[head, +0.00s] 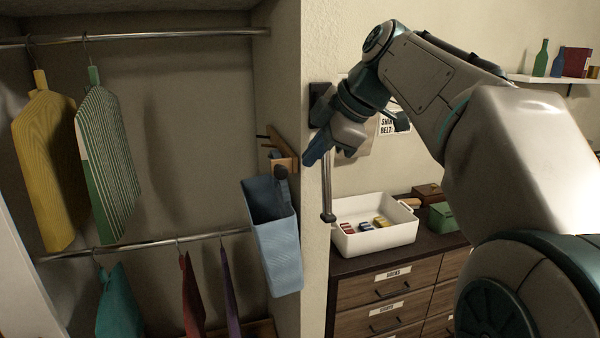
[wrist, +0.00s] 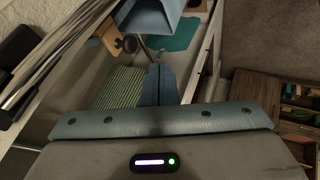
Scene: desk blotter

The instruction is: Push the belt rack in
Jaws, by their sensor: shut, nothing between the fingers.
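The belt rack (head: 285,148) is a wooden piece with dark pegs and a round dark knob, on the closet's right side wall near its front edge. It sticks out toward the front. In the wrist view the rack (wrist: 108,36) shows at the upper left, with its knob beside it. My gripper (head: 308,160) has blue fingers, shut and empty, just right of the rack in the head view. In the wrist view the fingertips (wrist: 159,70) are below and right of the knob, with a visible gap. The rack's rear part is partly hidden.
A blue bin (head: 274,245) hangs just below the rack. Clothes hang from two closet rails (head: 150,36) at the left. A white tray (head: 375,240) of small items stands on a wooden drawer cabinet (head: 380,290) at the right. A dark vertical rod (head: 327,190) is near my gripper.

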